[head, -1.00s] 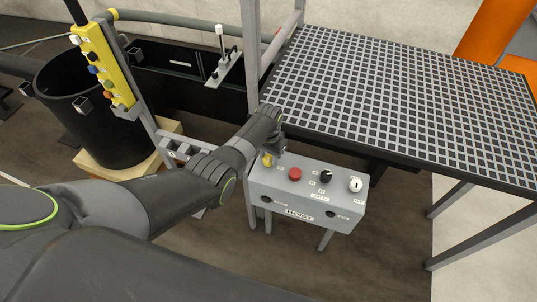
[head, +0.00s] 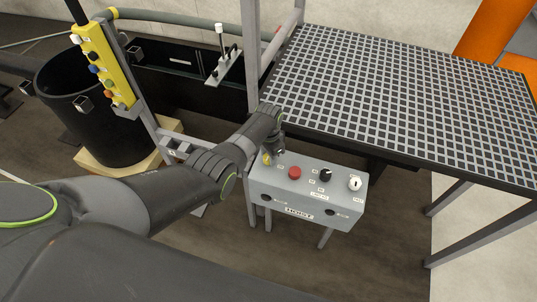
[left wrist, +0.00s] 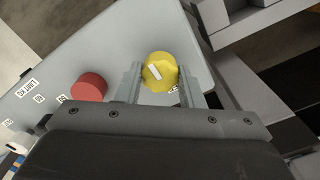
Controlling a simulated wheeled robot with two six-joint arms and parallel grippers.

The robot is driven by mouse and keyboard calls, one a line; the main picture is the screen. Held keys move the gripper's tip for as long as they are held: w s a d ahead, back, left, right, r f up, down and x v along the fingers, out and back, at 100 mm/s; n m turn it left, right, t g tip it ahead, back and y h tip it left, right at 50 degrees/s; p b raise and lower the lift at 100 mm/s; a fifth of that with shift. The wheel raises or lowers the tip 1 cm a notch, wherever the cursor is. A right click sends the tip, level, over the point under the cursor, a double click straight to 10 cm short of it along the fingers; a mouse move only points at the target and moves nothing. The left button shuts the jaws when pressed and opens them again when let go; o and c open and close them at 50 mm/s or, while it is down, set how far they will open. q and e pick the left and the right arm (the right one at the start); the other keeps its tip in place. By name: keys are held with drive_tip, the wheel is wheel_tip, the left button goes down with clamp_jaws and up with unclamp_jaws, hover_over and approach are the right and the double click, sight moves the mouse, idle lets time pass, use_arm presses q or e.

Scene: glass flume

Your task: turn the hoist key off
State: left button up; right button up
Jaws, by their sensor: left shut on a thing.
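The grey hoist box (head: 325,206), labelled HOIST, carries a row of controls on its sloping top. A yellow knob (head: 267,159) is at its left end, and it also shows in the left wrist view (left wrist: 159,72) with a slanted white pointer bar. A white key-like switch (head: 355,184) is at the right end. I cannot read which label marks the key. My left gripper (head: 274,152) is at the yellow knob; in the left wrist view its fingers (left wrist: 161,84) stand on either side of the knob, shut on it. My right gripper is not in view.
A red button (head: 294,173) and a black selector (head: 325,175) sit right of the yellow knob. A dark grid-topped table (head: 400,100) is behind the box. A yellow button strip (head: 103,65) and a black drum (head: 75,115) stand at the left.

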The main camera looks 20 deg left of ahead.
use_arm(q)
drive_tip(key=shift+r, duration=0.1)
drive_tip(key=o, duration=1)
drive_tip(key=shift+r, duration=0.35)
wheel_tip(320, 180, up, 6)
drive_tip(key=shift+f+p, duration=0.1)
drive_tip(key=shift+p, duration=0.5)
wheel_tip(320, 180, up, 11)
drive_tip(key=shift+f+b, duration=0.1)
drive_tip(key=shift+b, duration=0.7)
